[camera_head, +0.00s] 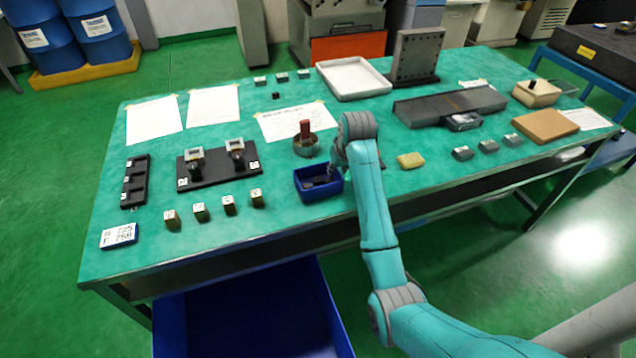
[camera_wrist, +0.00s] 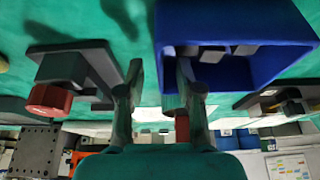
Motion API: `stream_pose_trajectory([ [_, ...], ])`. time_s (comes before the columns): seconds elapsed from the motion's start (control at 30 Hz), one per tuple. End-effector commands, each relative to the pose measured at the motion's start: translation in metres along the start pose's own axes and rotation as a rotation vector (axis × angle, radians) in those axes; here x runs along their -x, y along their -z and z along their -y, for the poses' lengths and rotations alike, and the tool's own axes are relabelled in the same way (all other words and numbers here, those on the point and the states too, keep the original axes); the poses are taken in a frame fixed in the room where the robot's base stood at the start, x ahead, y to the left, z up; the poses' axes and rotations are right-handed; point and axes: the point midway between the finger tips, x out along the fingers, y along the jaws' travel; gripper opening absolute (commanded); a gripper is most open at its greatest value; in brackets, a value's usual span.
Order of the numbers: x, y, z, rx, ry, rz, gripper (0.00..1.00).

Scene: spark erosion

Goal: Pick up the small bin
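The small blue bin (camera_head: 308,196) stands upright on the green table near its front edge, with several dark pieces inside. In the wrist view the bin (camera_wrist: 270,75) fills the upper right. My gripper (camera_wrist: 160,75) is open. One finger lies left of the bin's near wall, and the other overlaps the bin's inside, so the wall shows between them. I cannot tell whether either finger touches it. In the head view my arm comes from the lower right, and its end is at the bin's right side, mostly hiding the fingers.
A round metal cup (camera_head: 306,148) with a red handle stands just behind the bin. Several small blocks (camera_head: 228,206) and a black fixture plate (camera_head: 217,172) lie to the left. A yellow sponge (camera_head: 411,160) lies to the right. A large blue crate (camera_head: 335,318) is below the table's front.

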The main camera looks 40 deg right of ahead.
Motion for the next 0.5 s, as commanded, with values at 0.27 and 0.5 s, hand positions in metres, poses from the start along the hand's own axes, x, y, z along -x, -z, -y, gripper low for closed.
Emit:
stream_pose_trajectory([
  [0.27,-0.0100,0.0000,0.0001,0.000,0.000,-0.001,0.35],
  [0.5,-0.0099,-0.0001,0.0001,0.000,0.000,0.000,0.00],
])
